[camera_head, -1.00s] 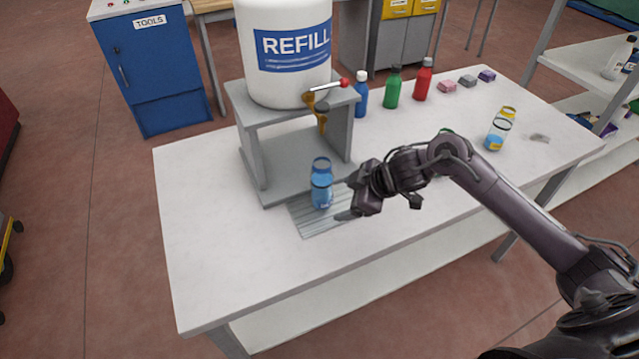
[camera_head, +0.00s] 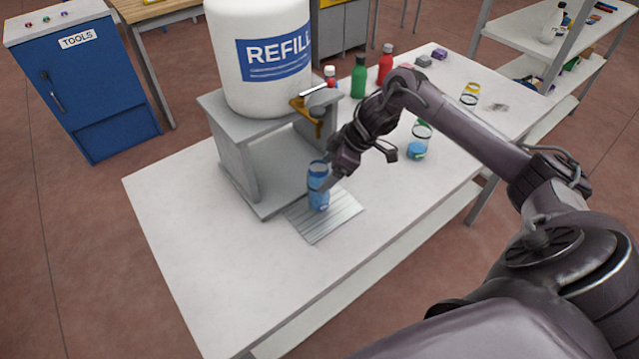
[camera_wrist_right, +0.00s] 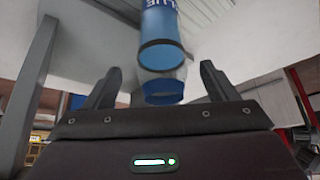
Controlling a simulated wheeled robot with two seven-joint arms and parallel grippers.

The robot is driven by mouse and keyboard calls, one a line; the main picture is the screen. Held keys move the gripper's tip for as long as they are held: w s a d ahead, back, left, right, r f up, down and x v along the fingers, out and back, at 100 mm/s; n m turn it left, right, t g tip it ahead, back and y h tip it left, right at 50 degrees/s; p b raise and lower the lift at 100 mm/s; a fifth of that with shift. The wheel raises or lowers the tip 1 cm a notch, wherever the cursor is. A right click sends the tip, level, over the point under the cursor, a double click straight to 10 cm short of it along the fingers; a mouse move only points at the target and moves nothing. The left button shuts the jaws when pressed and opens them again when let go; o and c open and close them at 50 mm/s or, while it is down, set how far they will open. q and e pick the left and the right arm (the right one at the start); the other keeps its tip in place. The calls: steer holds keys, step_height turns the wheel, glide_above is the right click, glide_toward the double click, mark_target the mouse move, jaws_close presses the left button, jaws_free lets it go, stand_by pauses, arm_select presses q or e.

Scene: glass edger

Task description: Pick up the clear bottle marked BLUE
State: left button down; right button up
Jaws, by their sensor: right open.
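The clear bottle marked BLUE (camera_head: 318,190) stands upright on the ribbed drip mat in front of the refill stand, and blue shows inside it. In the right wrist view the bottle (camera_wrist_right: 160,35) shows part of its BLUE label, with its open mouth toward the palm and between the two fingers. My right gripper (camera_head: 330,178) is at the bottle's right side in the head view. Its fingers (camera_wrist_right: 150,88) are open, with a gap on each side of the bottle. My left gripper is not in view.
The refill stand (camera_head: 237,165) with the white REFILL tank (camera_head: 255,85) rises just behind the bottle. The ribbed mat (camera_head: 335,222) lies under it. Another clear bottle with blue liquid (camera_head: 417,145) stands to the right. Green (camera_head: 358,80) and red (camera_head: 385,65) bottles stand behind. The table's front left is clear.

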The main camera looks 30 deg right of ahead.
steer(key=shift+w+a+f+p, duration=0.2)
steer(key=shift+w+a+f, duration=0.1)
steer(key=shift+a+f, duration=0.2)
steer(key=shift+w+a+f+p, duration=0.2)
steer(key=shift+w+a+f, duration=0.15)
steer(key=shift+f, duration=0.2)
steer(key=shift+a+f, duration=0.2)
steer(key=shift+f, duration=0.25)
steer(key=shift+d, duration=0.1)
steer(key=shift+c, duration=1.3)
steer(key=c, duration=0.7)
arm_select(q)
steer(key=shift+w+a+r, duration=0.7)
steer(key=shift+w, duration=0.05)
arm_select(e)
steer(key=shift+w, duration=0.1)
steer(key=c, duration=0.4)
